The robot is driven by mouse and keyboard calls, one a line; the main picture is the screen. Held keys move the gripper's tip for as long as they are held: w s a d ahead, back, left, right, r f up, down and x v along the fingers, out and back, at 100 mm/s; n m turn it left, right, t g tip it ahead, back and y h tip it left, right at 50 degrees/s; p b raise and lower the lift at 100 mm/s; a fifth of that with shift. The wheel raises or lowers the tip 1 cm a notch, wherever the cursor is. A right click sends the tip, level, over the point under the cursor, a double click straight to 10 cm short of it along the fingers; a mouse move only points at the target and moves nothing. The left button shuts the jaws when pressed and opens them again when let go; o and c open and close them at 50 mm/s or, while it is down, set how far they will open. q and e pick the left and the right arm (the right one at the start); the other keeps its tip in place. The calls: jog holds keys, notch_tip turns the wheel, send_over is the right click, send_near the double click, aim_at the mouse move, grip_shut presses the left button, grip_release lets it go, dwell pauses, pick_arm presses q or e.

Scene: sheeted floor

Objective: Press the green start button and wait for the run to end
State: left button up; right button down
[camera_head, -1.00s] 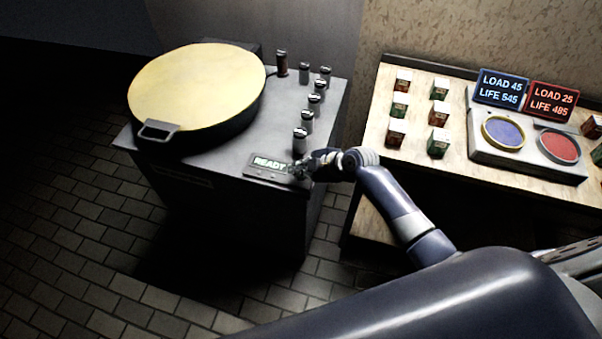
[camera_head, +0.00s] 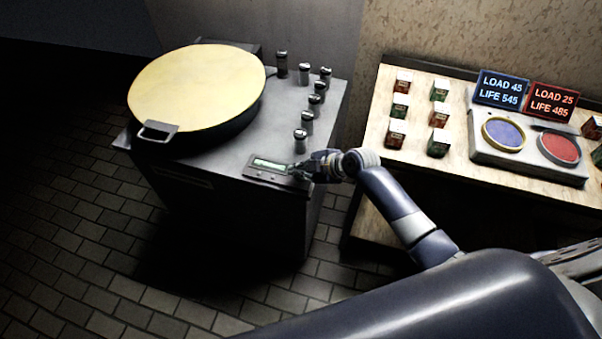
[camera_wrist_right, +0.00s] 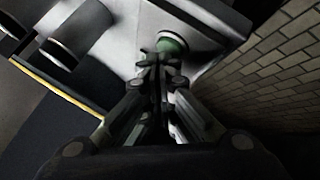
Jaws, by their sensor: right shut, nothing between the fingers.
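The machine (camera_head: 215,155) is a dark cabinet with a round, pale yellow lid (camera_head: 195,85) that lies closed. A small control panel (camera_head: 275,174) sits on its front right corner. The panel's display (camera_head: 270,164) is lit pale green, with no readable word on it. My right gripper (camera_head: 302,170) is shut and empty at the panel's right end. In the right wrist view the green button (camera_wrist_right: 172,44) shows just beyond the shut fingertips (camera_wrist_right: 160,58). The fingers partly hide it, and I cannot tell whether they touch it. My left gripper is not in view.
Several dark cylinders with light caps (camera_head: 307,122) stand on the machine top behind the panel. To the right, a wooden table (camera_head: 460,90) holds several small boxes (camera_head: 438,115) and a scale unit with blue and red pans (camera_head: 503,133). Two signs read LOAD 45, LIFE 545 and LOAD 25, LIFE 485.

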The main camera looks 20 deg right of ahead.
jog(key=shift+r, duration=0.55)
notch_tip(320, 180, up, 5)
jog(key=p, duration=0.4)
jog(key=shift+r, duration=0.1)
dwell(0.6)
